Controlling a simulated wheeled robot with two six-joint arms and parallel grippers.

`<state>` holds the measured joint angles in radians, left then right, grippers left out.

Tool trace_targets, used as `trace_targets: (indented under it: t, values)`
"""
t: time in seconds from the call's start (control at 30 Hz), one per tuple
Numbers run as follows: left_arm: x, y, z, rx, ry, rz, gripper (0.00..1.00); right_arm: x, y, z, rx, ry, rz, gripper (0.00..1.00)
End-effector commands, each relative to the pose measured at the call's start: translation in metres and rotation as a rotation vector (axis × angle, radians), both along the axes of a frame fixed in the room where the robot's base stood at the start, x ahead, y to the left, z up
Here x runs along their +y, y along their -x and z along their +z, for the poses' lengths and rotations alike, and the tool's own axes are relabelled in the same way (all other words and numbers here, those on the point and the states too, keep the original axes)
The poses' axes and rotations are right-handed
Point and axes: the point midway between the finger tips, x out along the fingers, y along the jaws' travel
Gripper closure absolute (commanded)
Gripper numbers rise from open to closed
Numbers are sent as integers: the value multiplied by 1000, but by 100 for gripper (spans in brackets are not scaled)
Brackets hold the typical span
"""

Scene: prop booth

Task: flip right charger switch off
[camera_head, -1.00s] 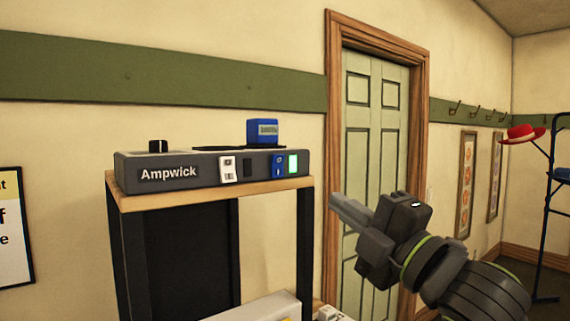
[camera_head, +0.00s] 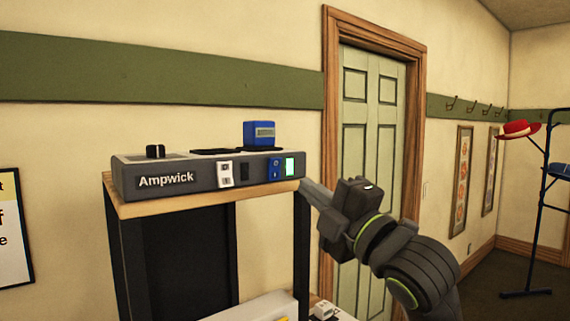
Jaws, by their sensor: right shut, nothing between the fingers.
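The grey Ampwick charger (camera_head: 205,180) stands on a wooden-topped stand. A white switch plate (camera_head: 226,174) and a dark slot (camera_head: 244,172) sit further left on the front. A blue block (camera_head: 259,133) stands on the charger's top. My right gripper (camera_head: 306,186) is shut and empty, its fingertips just right of and slightly below the charger's right end. I cannot tell whether it touches. My left gripper is out of view.
The stand's wooden top (camera_head: 150,207) and dark frame lie below the charger. White items (camera_head: 255,307) sit lower down. A green door (camera_head: 372,130) is behind my right arm, and a coat stand with a red hat (camera_head: 519,129) is at far right.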

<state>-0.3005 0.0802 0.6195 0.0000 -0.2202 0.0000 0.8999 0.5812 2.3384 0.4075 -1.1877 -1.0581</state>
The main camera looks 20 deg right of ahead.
Motion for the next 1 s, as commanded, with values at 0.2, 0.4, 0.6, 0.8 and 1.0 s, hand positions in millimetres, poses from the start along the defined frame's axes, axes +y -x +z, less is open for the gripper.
trace_targets:
  t: [0.2, 0.4, 0.6, 0.8, 1.0]
  values:
    - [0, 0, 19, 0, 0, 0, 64, 13, -33, 15, 4, -4, 4, 100]
    - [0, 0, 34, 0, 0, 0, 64, 22, -58, 24, 3, -2, 2, 100]
    - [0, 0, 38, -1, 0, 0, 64, 25, -68, 25, 1, 1, 1, 100]
    - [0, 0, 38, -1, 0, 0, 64, 25, -69, 25, 0, 0, 1, 100]
    - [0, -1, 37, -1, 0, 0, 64, 26, -70, 26, 0, 0, 1, 100]
